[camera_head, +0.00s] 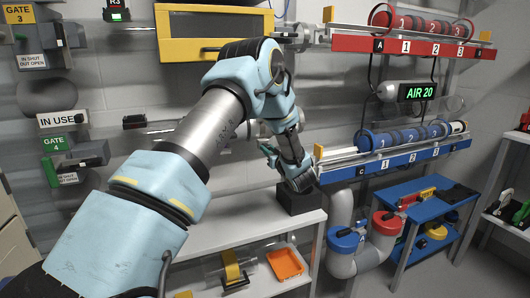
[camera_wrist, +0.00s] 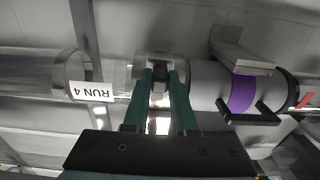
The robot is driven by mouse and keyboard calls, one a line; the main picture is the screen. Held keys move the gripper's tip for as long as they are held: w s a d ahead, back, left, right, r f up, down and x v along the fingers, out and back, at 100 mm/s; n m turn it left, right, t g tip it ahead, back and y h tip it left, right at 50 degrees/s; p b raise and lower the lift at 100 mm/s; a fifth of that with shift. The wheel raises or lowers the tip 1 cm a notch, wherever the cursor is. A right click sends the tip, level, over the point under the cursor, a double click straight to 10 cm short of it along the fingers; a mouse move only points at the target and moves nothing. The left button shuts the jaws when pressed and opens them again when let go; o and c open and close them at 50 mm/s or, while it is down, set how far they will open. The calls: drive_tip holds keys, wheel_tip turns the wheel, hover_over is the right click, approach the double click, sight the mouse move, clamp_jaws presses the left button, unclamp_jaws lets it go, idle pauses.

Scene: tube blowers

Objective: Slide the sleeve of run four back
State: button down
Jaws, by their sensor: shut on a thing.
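In the wrist view, a label reading RUN 4 (camera_wrist: 91,91) appears upside down on a clear tube (camera_wrist: 35,72) at the left. My gripper (camera_wrist: 160,78) has its teal fingers shut on a small part of the sleeve (camera_wrist: 158,60), a pale collar around the tube just right of the label. The fingers cover most of the gripped part. To the right, a grey pipe has a purple band (camera_wrist: 242,93) and a black latch-like bar (camera_wrist: 248,114).
A red rack (camera_head: 412,46) and a blue rack (camera_head: 395,162) hold numbered canisters at the right. An orange tray (camera_head: 285,263) lies on the lower shelf. A grey bracket (camera_wrist: 240,50) stands close to the fingers.

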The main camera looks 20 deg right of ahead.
drive_tip(key=c, duration=0.7)
unclamp_jaws()
drive_tip(key=shift+d, duration=0.25)
drive_tip(key=s, duration=0.3)
drive_tip(key=s+d+b, duration=0.1)
drive_tip(key=s, duration=0.6)
drive_tip(key=shift+s+d, duration=0.2)
drive_tip(key=shift+s, duration=0.15)
